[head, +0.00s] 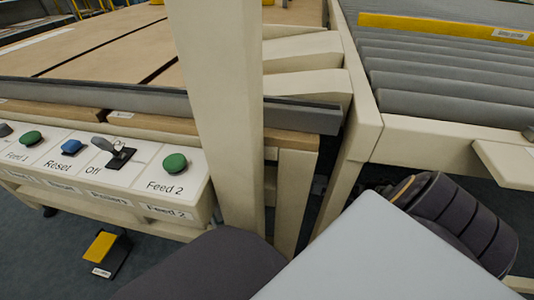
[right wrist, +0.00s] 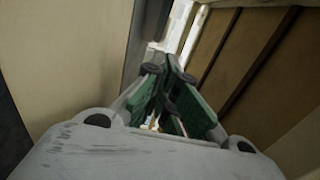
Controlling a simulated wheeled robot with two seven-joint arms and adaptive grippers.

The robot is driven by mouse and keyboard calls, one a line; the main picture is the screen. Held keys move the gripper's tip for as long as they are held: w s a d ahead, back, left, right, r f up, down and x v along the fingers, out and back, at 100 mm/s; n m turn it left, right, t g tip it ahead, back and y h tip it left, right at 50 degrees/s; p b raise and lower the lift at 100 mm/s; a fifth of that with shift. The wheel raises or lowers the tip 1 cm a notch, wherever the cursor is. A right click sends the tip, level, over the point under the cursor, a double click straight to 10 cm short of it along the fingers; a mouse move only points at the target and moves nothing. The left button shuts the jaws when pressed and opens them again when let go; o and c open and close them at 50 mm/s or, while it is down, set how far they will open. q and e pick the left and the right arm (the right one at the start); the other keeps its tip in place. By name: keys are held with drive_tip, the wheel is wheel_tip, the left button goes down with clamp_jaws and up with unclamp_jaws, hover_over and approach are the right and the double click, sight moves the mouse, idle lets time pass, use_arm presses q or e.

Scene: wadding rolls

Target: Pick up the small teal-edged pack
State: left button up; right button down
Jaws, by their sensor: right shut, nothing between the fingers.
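I cannot make out the small teal-edged pack in either view. My right gripper (right wrist: 169,74) shows in the right wrist view, with its green-padded fingers drawn together at the tips and no object between them. It points into a narrow space between a pale upright surface on the left and brown boards on the right. My left gripper is not in view, and the head view shows neither gripper.
A cream post (head: 217,110) stands close in front of the head camera. A control panel (head: 130,165) with green and blue buttons is at left, above a yellow pedal (head: 101,246). Grey rollers (head: 440,75) fill a cream frame at upper right. Brown boards (right wrist: 245,60) flank the right gripper.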

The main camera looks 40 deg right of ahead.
drive_tip(key=shift+w, duration=0.1)
drive_tip(key=shift+x, duration=0.85)
drive_tip(key=x, duration=0.8)
drive_tip(key=shift+w+a, duration=0.15)
drive_tip(key=shift+a, duration=1.9)
drive_tip(key=shift+a, duration=0.15)
